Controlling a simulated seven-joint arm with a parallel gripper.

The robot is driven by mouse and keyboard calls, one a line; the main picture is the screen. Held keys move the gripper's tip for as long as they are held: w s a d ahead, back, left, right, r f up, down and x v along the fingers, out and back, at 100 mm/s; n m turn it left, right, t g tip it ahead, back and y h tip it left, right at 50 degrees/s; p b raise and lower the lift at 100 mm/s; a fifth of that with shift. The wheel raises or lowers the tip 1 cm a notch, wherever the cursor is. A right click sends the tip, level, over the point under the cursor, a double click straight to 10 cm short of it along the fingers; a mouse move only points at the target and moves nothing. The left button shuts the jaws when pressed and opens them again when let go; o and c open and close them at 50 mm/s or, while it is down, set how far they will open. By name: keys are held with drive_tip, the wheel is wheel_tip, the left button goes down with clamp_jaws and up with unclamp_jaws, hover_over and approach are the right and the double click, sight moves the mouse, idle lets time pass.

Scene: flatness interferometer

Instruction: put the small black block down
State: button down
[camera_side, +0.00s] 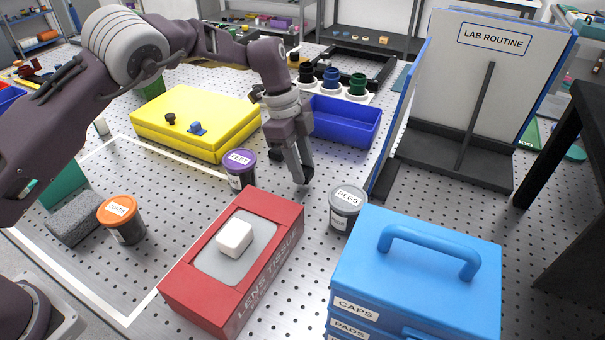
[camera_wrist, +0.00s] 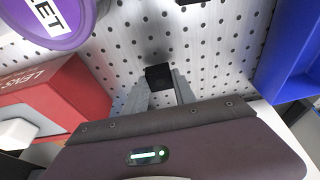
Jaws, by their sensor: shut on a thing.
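My gripper (camera_side: 303,181) points down over the perforated metal table, between the purple-lidded jar and the blue open bin. In the wrist view my gripper (camera_wrist: 161,88) is shut on the small black block (camera_wrist: 159,76), which sits between the fingertips. In the side view the black block (camera_side: 307,182) shows only as a small dark patch at the fingertips. I cannot tell whether it touches the table.
The purple-lidded jar (camera_side: 239,168), a red tissue box (camera_side: 190,290) and the grey PEGS jar (camera_side: 347,206) stand close by. A blue bin (camera_side: 345,125) lies behind. A blue handled case (camera_side: 420,270) is at front right. Bare table (camera_wrist: 205,40) surrounds the block.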

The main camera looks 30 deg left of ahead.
wheel_tip(320, 180, up, 8)
drive_tip(key=shift+w+a, duration=0.1)
drive_tip(key=shift+a, duration=0.3)
drive_tip(key=s+a+r+n+t, duration=0.1)
drive_tip(key=a+r+n, duration=0.15)
drive_tip(key=a, duration=0.95)
drive_tip(key=s+a+r+n+y, duration=0.15)
drive_tip(key=a+n, duration=0.25)
drive_tip(key=a, duration=0.8)
drive_tip(key=s+a+r+n+t, duration=0.1)
drive_tip(key=a+n, duration=0.2)
drive_tip(key=a, duration=0.9)
drive_tip(key=s+a+r+n+t+y, duration=0.2)
drive_tip(key=s+a+n, duration=0.6)
drive_tip(key=s+a, duration=1.25)
drive_tip(key=shift+n+g, duration=0.25)
drive_tip(key=shift+g, duration=0.15)
drive_tip(key=f, duration=0.9)
drive_tip(key=shift+s+d+f, duration=0.15)
drive_tip(key=shift+s+d, duration=0.1)
drive_tip(key=shift+s, duration=0.15)
